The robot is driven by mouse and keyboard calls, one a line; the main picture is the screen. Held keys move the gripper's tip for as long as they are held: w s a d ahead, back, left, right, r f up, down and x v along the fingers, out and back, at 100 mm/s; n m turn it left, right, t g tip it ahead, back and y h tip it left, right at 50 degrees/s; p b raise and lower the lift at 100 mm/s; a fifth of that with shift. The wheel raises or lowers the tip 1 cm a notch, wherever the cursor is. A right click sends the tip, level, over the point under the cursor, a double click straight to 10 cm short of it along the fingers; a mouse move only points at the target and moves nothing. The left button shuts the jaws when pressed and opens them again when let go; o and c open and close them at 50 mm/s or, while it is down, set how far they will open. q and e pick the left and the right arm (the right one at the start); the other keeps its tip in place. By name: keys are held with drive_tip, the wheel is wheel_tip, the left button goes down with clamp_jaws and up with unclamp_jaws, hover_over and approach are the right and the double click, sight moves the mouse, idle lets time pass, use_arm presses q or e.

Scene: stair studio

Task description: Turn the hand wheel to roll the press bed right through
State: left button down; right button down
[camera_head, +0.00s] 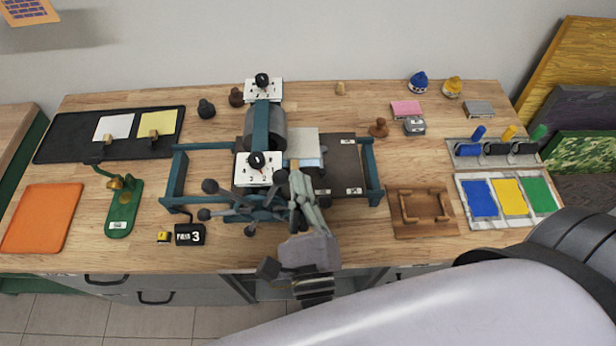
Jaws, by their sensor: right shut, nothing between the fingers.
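The teal etching press stands mid-bench, with a dark roller (265,125) across its frame. Its flat dark press bed (348,180) reaches out to the right of the roller, a pale sheet (303,145) lying on it near the roller. My right gripper (294,175) reaches in from the front and is shut with nothing held. Its fingers lie at the wheel's right side, covering part of it; I cannot tell whether they touch a spoke. My left gripper is out of view.
White dial cards with black knobs (257,168) sit on the press. A black counter block (190,235) and a green bell stand (122,205) are to the left. A wooden tray (421,211) and ink pads (508,198) are to the right. My arm covers the lower right.

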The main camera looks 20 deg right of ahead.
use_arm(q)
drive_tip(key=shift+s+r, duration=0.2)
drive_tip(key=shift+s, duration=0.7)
use_arm(e)
drive_tip(key=shift+w+a+r, duration=0.15)
drive_tip(key=shift+a+r, duration=0.25)
drive_tip(key=shift+a, duration=0.4)
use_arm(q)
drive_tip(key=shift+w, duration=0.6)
